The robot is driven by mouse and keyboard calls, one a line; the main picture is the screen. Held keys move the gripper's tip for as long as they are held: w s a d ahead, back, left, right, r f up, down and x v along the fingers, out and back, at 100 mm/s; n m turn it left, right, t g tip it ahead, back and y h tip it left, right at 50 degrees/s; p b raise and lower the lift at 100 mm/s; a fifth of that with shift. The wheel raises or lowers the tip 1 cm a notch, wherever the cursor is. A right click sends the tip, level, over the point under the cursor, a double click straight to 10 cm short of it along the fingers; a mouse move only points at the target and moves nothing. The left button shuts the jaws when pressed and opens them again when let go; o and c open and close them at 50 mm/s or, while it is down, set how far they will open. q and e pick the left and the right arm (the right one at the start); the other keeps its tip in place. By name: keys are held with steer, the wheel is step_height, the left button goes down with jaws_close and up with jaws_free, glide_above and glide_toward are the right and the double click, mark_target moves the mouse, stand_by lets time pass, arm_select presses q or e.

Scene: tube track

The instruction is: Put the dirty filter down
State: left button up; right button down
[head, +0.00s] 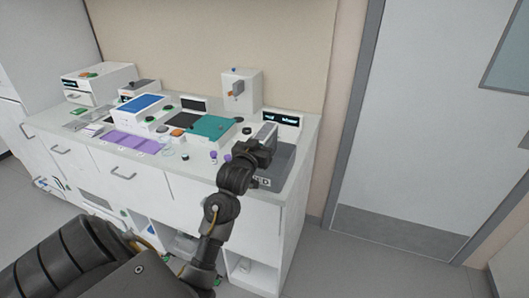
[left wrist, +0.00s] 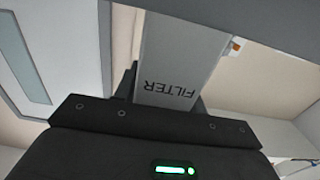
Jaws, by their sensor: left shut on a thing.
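A grey slab marked FILTER (left wrist: 180,55) is held in my left gripper (left wrist: 168,98), with its lettering upside down in the left wrist view. In the head view my left gripper (head: 258,152) is over the right end of the counter, in front of the wall. A small grey piece at its tip (head: 266,131) looks like the filter, mostly hidden by the gripper. A dark grey tray (head: 283,172) lies under and to the right of the gripper, partly covered by it. I cannot tell whether the filter touches anything. My right gripper is not in view.
A white box with a small display (head: 283,117) stands behind the gripper. A teal mat (head: 212,129), a purple mat (head: 138,141) and a blue-topped box (head: 141,104) lie further left. Small purple-topped items are left of the gripper.

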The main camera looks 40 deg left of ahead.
arm_select(q)
steer(key=shift+w+d+f, duration=0.1)
steer(key=shift+d+f, duration=0.05)
steer(key=f, duration=0.3)
steer(key=shift+w+d+f+p, duration=0.1)
steer(key=shift+w+d+p, duration=0.15)
steer(key=shift+p, duration=0.15)
steer(key=shift+s+f, duration=0.1)
steer(key=shift+f, duration=0.15)
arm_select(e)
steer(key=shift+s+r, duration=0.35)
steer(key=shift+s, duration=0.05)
arm_select(q)
steer(key=shift+f, duration=0.15)
steer(key=o, duration=1.1)
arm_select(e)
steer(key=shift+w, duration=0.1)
arm_select(q)
steer(key=shift+s+d, duration=0.1)
steer(key=shift+s, duration=0.3)
steer(key=b+v, duration=0.2)
steer(key=v, duration=0.9)
steer(key=shift+s, duration=0.1)
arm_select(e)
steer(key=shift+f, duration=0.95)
